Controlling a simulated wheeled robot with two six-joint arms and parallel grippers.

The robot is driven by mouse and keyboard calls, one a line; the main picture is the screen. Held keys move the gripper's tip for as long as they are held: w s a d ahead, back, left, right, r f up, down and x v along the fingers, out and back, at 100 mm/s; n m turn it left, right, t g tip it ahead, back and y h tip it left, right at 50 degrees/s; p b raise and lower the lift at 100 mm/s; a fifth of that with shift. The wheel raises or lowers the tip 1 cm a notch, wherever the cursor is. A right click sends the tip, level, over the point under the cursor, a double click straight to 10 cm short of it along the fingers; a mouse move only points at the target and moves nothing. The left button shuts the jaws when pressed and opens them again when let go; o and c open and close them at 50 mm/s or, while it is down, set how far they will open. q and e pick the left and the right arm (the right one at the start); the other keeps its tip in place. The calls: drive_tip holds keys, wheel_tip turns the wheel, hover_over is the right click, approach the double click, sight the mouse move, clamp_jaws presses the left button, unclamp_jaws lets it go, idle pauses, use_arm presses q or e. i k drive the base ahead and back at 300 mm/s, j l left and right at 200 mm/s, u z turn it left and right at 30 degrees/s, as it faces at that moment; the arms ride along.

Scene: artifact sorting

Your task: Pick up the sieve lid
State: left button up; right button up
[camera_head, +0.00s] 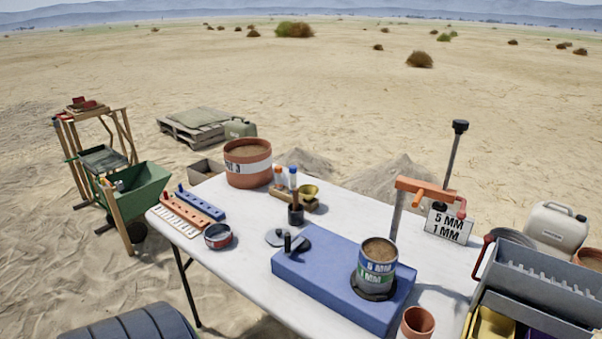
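A flat grey disc (275,237), which looks like the sieve lid, lies on the white table (345,207) at the back left corner of the blue block (325,275). A small dark upright piece (287,242) stands close by it; I cannot tell if it is the lid's knob. A darker round piece (301,244) lies on the block's left end. The sieve stack (376,268), with "5 MM" and green "1 MM" labels, stands upright on a dark round base on the block. Brown soil fills its open top. Neither of my grippers is in view.
A terracotta pot (418,322) is at the front edge, a labelled soil pot (248,163) at the back. A grey divided bin (540,283) is right. Clear tabletop lies left of the block.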

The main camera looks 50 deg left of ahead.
sight(275, 236)
drive_tip(key=u, duration=1.75)
